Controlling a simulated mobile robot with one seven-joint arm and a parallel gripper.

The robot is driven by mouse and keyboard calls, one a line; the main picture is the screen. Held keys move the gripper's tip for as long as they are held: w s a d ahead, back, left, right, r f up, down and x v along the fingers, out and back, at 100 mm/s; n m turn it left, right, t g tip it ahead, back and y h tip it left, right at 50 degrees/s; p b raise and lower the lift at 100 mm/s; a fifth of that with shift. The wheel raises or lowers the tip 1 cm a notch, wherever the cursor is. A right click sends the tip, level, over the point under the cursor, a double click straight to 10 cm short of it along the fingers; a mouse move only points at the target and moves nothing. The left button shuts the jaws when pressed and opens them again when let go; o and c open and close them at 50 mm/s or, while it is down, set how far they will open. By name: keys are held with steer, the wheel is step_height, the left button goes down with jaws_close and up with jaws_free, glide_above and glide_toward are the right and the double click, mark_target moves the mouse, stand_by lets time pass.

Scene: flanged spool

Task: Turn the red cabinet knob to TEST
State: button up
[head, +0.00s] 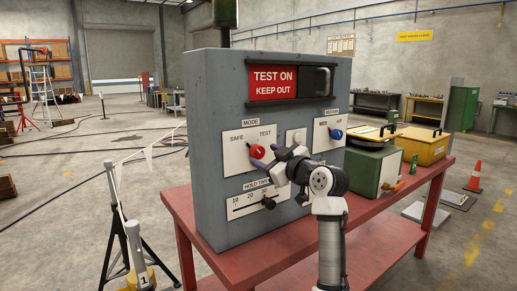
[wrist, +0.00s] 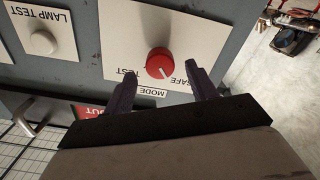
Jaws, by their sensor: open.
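The red knob (head: 257,152) is on the MODE plate (head: 238,150) of the grey cabinet (head: 215,210), with SAFE at upper left and TEST at upper right. In the wrist view, the picture is upside down; the red knob (wrist: 159,62) shows a white mark at lower right, on the SAFE side. My gripper (head: 272,158) is close to the knob in the head view. In the wrist view my gripper (wrist: 159,76) is open, its two dark fingers apart to either side of the knob. Whether they reach around it, I cannot tell. I see no contact.
The cabinet stands on a red table (head: 265,268). Near the knob are a white lamp-test button (head: 297,136), a black hold-time slider (head: 268,203) and a blue knob (head: 336,134). A red TEST ON sign (head: 273,82) is above. A green box (head: 365,170) stands right.

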mark_target(260, 153)
steer(key=shift+p+x, duration=0.45)
steer(key=shift+x, duration=1.85)
steer(key=c, duration=1)
